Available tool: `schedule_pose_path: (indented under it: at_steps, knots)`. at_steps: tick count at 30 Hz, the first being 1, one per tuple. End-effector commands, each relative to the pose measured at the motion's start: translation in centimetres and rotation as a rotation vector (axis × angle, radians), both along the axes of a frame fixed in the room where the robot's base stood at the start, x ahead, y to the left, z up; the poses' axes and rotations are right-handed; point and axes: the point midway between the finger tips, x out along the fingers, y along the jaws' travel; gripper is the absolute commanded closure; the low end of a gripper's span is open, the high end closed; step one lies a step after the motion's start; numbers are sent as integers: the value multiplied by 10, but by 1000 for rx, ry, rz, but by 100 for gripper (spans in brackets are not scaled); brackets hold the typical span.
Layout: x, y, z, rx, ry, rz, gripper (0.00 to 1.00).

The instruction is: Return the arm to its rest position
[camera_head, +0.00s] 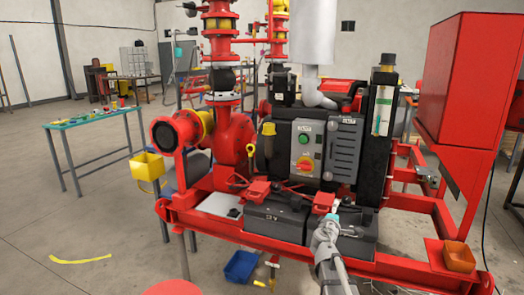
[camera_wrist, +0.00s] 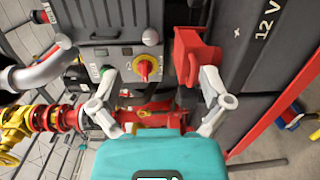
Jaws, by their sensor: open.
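My gripper (camera_wrist: 160,78) is open in the wrist view, with its two grey fingers spread wide and nothing between them. Its teal body fills the bottom of that view. In the head view my arm reaches in from the bottom, and my gripper (camera_head: 332,220) is a small teal and grey shape in front of the black batteries (camera_head: 276,222). Its fingers are too small to make out there. In the wrist view the panel with the red and yellow rotary switch (camera_wrist: 148,68) lies beyond the fingers, and a red battery terminal cover (camera_wrist: 190,55) is near the right finger.
The red skid frame (camera_head: 230,233) runs below the batteries. A red cabinet (camera_head: 468,80) stands at right, and an orange bin (camera_head: 459,257) sits below it. A yellow bin (camera_head: 147,166) hangs at left. A blue bin (camera_head: 241,266) is on the floor. Open floor lies at left.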

Motion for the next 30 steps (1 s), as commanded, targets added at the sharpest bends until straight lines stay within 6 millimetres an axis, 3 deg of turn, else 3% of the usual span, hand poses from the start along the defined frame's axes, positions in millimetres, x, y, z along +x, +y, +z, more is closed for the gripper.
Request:
schedule_pose_path:
  at_steps: [8, 17, 23, 30]
  knots:
    - [-25, -14, -17, 171, 11, -116, 2]
    - [-81, -27, -67, 520, 89, -355, 2]
    - [-128, -17, -108, 771, 198, -526, 2]
    - [-188, 16, -150, 1048, 388, -712, 2]
